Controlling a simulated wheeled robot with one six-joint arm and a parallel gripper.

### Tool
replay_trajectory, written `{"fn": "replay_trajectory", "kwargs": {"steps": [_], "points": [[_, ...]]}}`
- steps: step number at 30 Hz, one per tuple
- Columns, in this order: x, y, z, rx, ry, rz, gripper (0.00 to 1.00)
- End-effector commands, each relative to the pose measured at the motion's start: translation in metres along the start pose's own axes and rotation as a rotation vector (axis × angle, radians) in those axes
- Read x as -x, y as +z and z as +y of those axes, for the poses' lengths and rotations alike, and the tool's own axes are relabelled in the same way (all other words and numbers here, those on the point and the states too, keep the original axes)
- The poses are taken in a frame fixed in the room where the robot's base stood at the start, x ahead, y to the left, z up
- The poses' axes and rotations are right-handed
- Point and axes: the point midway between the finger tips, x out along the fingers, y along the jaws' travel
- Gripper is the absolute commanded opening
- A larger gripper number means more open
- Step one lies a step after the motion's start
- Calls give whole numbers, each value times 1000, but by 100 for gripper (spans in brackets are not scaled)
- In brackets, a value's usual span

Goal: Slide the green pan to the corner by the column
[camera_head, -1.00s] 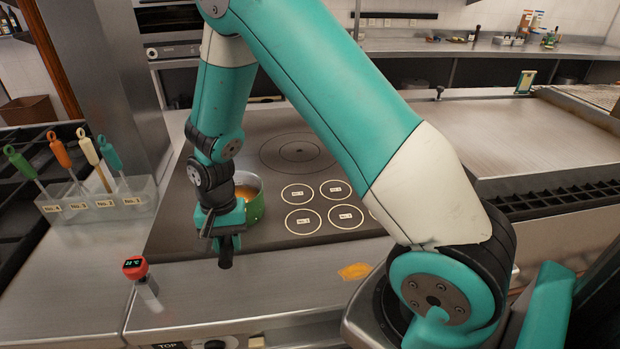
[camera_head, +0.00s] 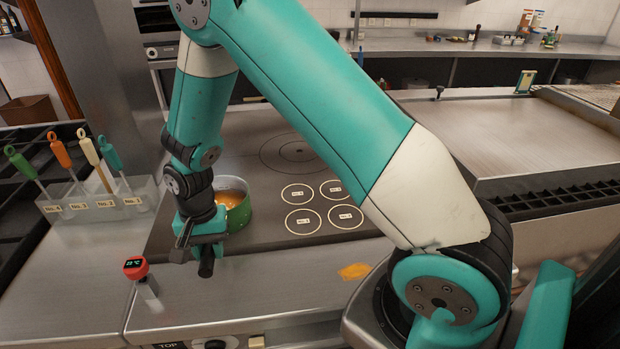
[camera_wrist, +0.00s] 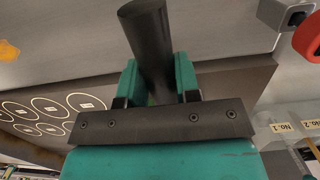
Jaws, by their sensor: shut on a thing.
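The green pan (camera_head: 238,207) sits on the dark cooktop (camera_head: 330,238), left of the marked circles, with orange-brown contents showing inside. My gripper (camera_head: 206,252) is at the pan's near side, shut on its dark handle. In the wrist view my gripper (camera_wrist: 155,88) has a finger on each side of the black handle (camera_wrist: 150,40); the pan body is hidden there. The column (camera_head: 100,70) rises at the back left, behind the cooktop's left side. My arm covers part of the pan and of the cooktop's left side.
A clear bin of labelled utensils (camera_head: 100,205) stands left of the cooktop. A red-topped thermometer (camera_head: 138,272) is on the front steel ledge, near my gripper. An orange patch (camera_head: 355,271) lies on the ledge. Several labelled circles (camera_head: 318,205) mark the cooktop's middle, which is clear.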

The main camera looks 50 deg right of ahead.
Motion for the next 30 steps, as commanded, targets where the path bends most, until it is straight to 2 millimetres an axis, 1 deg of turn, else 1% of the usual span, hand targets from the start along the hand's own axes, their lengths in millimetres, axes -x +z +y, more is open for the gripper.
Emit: {"fn": "replay_trajectory", "kwargs": {"steps": [3,10,11,12,14,15,21,24,26,29,30], "points": [[0,2,-4,4,-2,-1,0],[0,2,-5,4,-2,0,0],[0,2,-5,4,-2,0,33],[0,2,-5,3,-2,0,42],[0,2,-5,3,-2,0,56],[0,2,-5,2,-2,0,60],[-2,3,-3,1,4,-6,60],[0,2,-3,1,2,-4,60],[5,2,-4,1,0,-2,60],[19,1,-4,1,-3,1,60],[27,1,-4,1,-4,2,60]]}}
